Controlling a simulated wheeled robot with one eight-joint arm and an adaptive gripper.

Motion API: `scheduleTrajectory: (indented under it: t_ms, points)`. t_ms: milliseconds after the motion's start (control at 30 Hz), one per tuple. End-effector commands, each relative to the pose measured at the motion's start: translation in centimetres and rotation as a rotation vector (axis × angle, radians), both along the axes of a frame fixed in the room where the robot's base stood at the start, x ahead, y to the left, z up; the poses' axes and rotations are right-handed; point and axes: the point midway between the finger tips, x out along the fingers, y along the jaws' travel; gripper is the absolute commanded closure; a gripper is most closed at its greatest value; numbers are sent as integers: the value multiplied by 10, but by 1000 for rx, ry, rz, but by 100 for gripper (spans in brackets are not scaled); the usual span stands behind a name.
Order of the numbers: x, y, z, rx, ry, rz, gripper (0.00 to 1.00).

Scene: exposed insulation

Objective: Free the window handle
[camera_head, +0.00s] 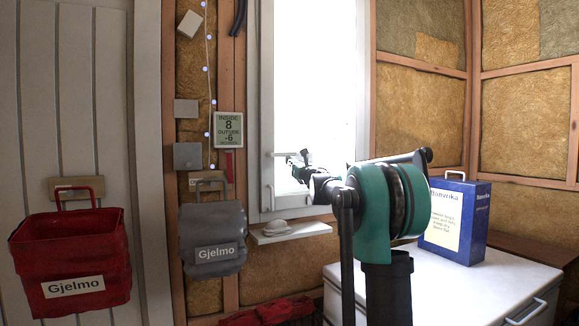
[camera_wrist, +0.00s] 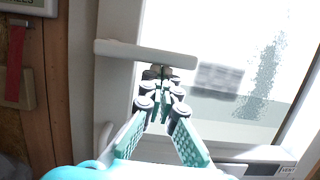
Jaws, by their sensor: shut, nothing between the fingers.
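The white window handle (camera_wrist: 145,54) lies horizontally across the window frame's left side in the wrist view. In the head view it is a small pale bar (camera_head: 278,154) on the frame. Nothing is seen hanging on it. My gripper (camera_wrist: 161,84) is shut and empty, its tips just below the handle's right part; I cannot tell whether they touch it. In the head view my gripper (camera_head: 303,160) is in front of the window (camera_head: 310,70), right of the handle. A grey Gjelmo bag (camera_head: 212,238) hangs on the wall left of the window.
A red Gjelmo bag (camera_head: 72,262) hangs at the far left. A small shelf (camera_head: 290,232) with a pale item on it sits below the window.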

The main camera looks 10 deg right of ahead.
Motion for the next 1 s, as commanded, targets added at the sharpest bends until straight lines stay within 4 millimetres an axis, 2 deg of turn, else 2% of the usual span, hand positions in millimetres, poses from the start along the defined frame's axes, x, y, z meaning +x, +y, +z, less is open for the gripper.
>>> scheduleTrajectory:
  t_ms: [100,467,567,733,1000]
  points:
    - [1,-2,7,-55,-21,2,100]
    - [1,-2,5,-50,-23,4,100]
    - [3,-3,-6,-52,-21,4,100]
    - [7,-5,-37,-57,-19,2,100]
    - [-43,-22,-52,-59,-17,-1,100]
